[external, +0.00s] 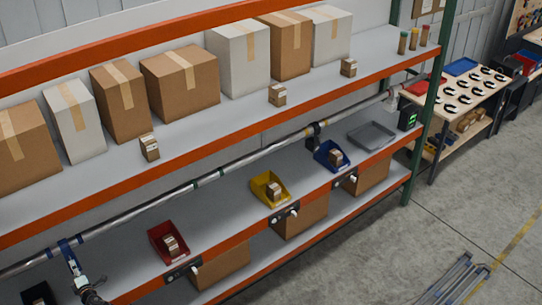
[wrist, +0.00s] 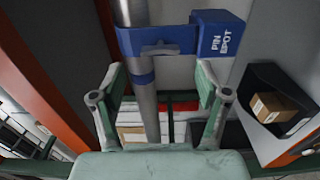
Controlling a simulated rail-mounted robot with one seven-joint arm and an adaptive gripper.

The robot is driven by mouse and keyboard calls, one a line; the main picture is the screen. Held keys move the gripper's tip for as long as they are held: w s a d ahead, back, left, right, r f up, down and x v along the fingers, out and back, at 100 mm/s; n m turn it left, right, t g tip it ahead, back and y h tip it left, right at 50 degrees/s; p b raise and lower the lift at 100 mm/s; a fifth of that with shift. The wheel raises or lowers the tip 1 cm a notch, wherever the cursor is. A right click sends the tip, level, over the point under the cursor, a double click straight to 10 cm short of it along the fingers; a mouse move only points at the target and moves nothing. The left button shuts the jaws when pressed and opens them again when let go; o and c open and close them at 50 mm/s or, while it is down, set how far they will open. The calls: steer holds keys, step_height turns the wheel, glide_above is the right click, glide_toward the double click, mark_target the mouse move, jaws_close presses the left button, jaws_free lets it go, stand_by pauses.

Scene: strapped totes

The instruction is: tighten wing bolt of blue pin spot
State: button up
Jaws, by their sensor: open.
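The blue pin spot (wrist: 221,38) is a blue box with white "PIN SPOT" lettering, at the top of the wrist view. Its blue clamp band (wrist: 185,39) goes around the grey pipe (wrist: 139,12). In the external view, blue parts show on the pipe (external: 70,242) at the lower left, and the gripper's fingers cannot be made out there.
An orange-edged shelf carries a red bin (external: 168,243), a yellow bin (external: 269,189) and a blue bin (external: 331,155) below the pipe. A black bin (wrist: 262,78) with a small carton stands right of my gripper. Cartons line the upper shelf.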

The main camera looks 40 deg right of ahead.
steer(key=s, duration=0.7)
steer(key=shift+a, duration=0.15)
